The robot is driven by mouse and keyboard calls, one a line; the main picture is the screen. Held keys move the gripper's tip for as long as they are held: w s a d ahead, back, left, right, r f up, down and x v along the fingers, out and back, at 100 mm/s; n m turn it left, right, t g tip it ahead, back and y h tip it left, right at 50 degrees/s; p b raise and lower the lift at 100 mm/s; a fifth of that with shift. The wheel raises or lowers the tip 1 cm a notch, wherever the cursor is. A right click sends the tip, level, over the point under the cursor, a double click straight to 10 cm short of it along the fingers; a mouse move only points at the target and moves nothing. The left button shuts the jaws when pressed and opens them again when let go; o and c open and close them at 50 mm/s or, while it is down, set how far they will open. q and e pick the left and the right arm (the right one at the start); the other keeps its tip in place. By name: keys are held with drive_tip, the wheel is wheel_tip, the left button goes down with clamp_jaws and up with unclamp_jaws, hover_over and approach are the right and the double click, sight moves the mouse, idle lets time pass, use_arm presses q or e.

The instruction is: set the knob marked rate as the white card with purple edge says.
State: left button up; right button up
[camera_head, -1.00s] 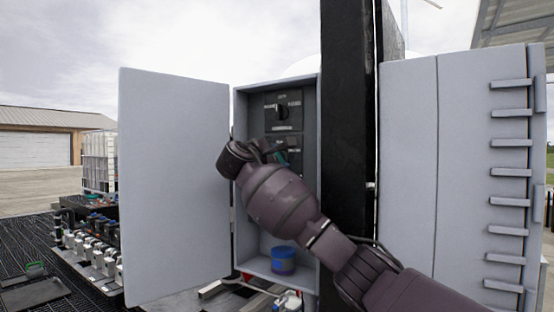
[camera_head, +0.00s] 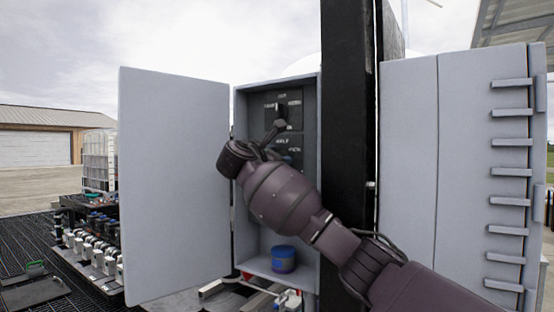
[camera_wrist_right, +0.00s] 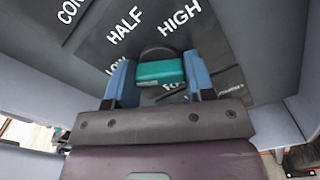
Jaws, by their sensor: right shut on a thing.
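In the right wrist view, the blue fingers of my right gripper (camera_wrist_right: 158,84) are shut on a teal block-shaped knob handle (camera_wrist_right: 160,71). A dark round part shows just behind the handle. Around it, the dark panel (camera_wrist_right: 88,40) carries the words LOW, HALF and HIGH, and a partly hidden word starting with F. The name of this knob is not readable. In the head view, my right arm reaches into the grey cabinet (camera_head: 241,110), and its wrist hides the handle. The white card with purple edge is not seen. My left gripper is not in view.
A second, black knob (camera_head: 281,111) sits higher on the panel. A blue pot (camera_head: 283,259) stands on the cabinet floor. The open door (camera_head: 174,180) is at the left and a black post (camera_head: 347,150) closely flanks the right side.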

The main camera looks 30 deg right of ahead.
drive_tip(key=shift+f, duration=0.1)
drive_tip(key=o, duration=0.9)
drive_tip(key=shift+a, duration=0.1)
drive_tip(key=b+v, duration=0.2)
drive_tip(key=v, duration=0.8)
drive_tip(key=shift+s+a+b, duration=0.2)
drive_tip(key=shift+a+b, duration=0.1)
drive_tip(key=shift+b, duration=0.1)
